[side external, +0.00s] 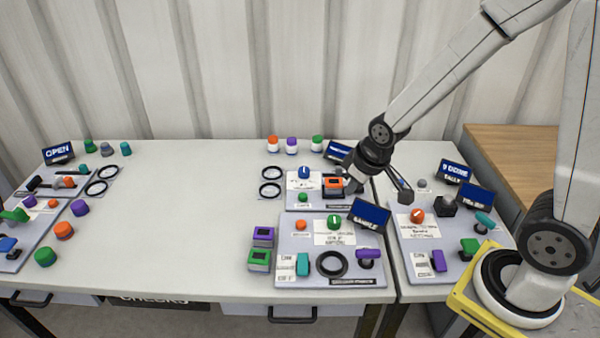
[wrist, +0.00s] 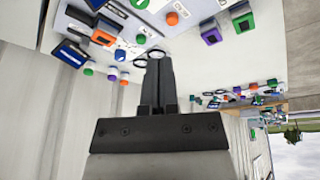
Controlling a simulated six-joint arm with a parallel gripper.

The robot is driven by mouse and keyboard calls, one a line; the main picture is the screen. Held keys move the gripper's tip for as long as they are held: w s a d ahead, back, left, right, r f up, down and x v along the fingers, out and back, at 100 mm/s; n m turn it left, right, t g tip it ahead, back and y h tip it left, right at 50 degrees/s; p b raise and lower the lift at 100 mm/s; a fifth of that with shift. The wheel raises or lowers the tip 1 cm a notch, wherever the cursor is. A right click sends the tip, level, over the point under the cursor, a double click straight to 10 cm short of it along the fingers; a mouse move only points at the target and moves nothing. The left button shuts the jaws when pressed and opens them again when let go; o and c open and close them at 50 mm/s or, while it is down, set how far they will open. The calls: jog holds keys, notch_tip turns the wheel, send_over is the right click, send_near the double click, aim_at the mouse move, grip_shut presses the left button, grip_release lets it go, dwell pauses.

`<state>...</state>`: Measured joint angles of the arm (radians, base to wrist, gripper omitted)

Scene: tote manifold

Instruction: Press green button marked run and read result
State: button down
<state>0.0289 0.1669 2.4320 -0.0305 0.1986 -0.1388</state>
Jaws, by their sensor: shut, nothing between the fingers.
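A small green button (side external: 303,197) sits on the middle back panel (side external: 292,206), below a blue dial (side external: 304,172). A larger green knob (side external: 334,221) stands on the middle front panel. I cannot read which one is marked run. The dark blue display (side external: 370,215) at that panel's back right carries white text too small to read. My gripper (side external: 405,196) hangs in the air between the middle and right panels, apart from both green controls. In the wrist view its fingers (wrist: 157,62) are together and empty.
The right panel (side external: 430,240) has an orange knob (side external: 417,216) and a black block (side external: 446,206). Purple and green boxes (side external: 261,237) stand left of the front panel.

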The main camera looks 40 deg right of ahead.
jog(key=s+a+r+m+g, duration=0.1)
jog(key=s, duration=0.5)
jog(key=shift+m, duration=0.3)
